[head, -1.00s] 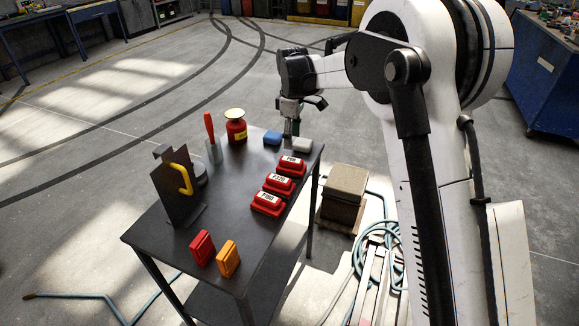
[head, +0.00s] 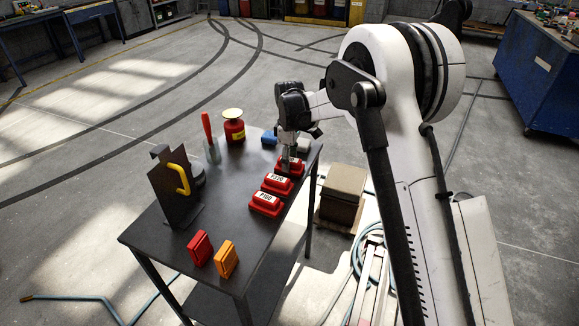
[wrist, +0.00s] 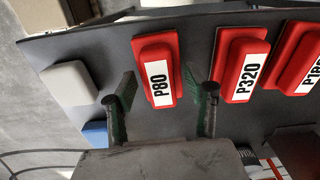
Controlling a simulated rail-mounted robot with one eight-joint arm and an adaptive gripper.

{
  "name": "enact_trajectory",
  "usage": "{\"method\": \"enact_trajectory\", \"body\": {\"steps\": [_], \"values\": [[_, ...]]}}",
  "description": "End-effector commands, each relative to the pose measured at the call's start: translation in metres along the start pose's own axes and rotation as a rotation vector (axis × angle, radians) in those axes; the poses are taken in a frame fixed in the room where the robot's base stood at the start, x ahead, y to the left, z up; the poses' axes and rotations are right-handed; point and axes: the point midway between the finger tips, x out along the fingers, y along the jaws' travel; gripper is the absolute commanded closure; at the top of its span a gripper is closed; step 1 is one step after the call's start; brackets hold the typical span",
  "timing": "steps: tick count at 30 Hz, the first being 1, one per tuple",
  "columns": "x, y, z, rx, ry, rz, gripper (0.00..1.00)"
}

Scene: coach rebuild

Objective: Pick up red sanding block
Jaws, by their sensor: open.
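Three red sanding blocks with white labels lie in a row on the dark table. The P80 block (head: 296,167) is at the far end, partly hidden by my gripper in the head view. The P320 block (head: 277,184) is in the middle and the P180 block (head: 265,204) is nearest. The wrist view shows P80 (wrist: 154,57), P320 (wrist: 240,58) and P180 (wrist: 300,62). My gripper (head: 288,168) is open above the P80 block. In the wrist view, its two fingers (wrist: 160,80) appear on either side of that block's lower end. Contact cannot be told.
A white block (wrist: 70,83) and a blue block (head: 269,140) lie beyond P80. A red-handled scraper (head: 208,135), a red can (head: 234,127), a dark bracket with yellow handle (head: 176,185), and red (head: 200,248) and orange (head: 226,260) blocks are also on the table (head: 160,232).

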Motion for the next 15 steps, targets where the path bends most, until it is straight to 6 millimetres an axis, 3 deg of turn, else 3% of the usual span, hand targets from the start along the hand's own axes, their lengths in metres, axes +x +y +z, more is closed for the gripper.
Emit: {"method": "enact_trajectory", "body": {"steps": [3,12,15], "values": [[-0.0005,0.0000,0.0001,0.000,0.000,0.000,0.51],[-0.0008,0.0001,0.0001,0.000,0.000,0.000,0.91],[-0.0009,0.0001,0.0001,0.000,0.000,0.000,1.00]]}}
